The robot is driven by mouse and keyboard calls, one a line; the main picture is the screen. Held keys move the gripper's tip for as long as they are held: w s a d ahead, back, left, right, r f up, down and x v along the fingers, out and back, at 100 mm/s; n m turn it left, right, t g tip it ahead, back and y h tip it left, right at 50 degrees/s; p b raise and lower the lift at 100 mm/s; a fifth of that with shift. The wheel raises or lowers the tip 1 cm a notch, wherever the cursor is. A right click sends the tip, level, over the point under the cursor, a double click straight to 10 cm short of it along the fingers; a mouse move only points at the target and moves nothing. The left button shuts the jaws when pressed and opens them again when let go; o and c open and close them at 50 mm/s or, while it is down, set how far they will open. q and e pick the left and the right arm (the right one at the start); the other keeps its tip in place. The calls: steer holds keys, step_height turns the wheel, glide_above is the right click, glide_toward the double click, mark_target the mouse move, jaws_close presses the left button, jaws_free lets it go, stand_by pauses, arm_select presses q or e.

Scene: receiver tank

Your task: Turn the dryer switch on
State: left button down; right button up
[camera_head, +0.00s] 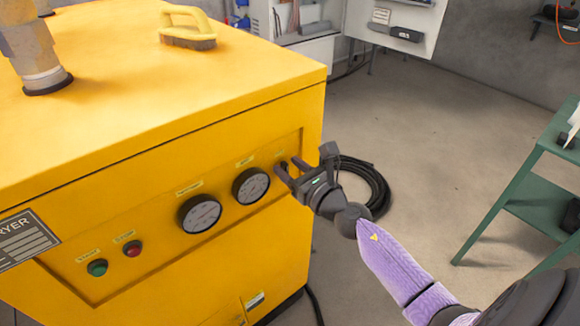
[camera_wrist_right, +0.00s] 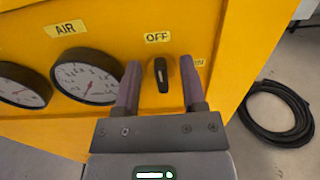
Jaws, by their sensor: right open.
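The yellow dryer cabinet (camera_head: 150,130) fills the left of the head view. Its switch (camera_wrist_right: 161,75) is a small black rotary knob with a white mark, below an "OFF" label (camera_wrist_right: 158,37) in the right wrist view. The knob stands upright, its mark towards "OFF". A second label (camera_wrist_right: 199,62) to its right is partly hidden by a finger and seems to read "ON". My right gripper (camera_head: 290,167) is open at the right end of the front panel. Its two fingers stand either side of the knob in the wrist view; contact cannot be told. My left gripper is not in view.
Two round gauges (camera_head: 200,214) (camera_head: 251,185) and green (camera_head: 97,267) and red (camera_head: 133,249) buttons sit left of the switch. A coiled black hose (camera_head: 372,185) lies on the floor. A green shelf (camera_head: 535,185) stands right. The floor between is clear.

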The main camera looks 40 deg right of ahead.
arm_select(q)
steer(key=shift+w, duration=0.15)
arm_select(e)
steer(key=shift+w, duration=0.1)
jaws_close()
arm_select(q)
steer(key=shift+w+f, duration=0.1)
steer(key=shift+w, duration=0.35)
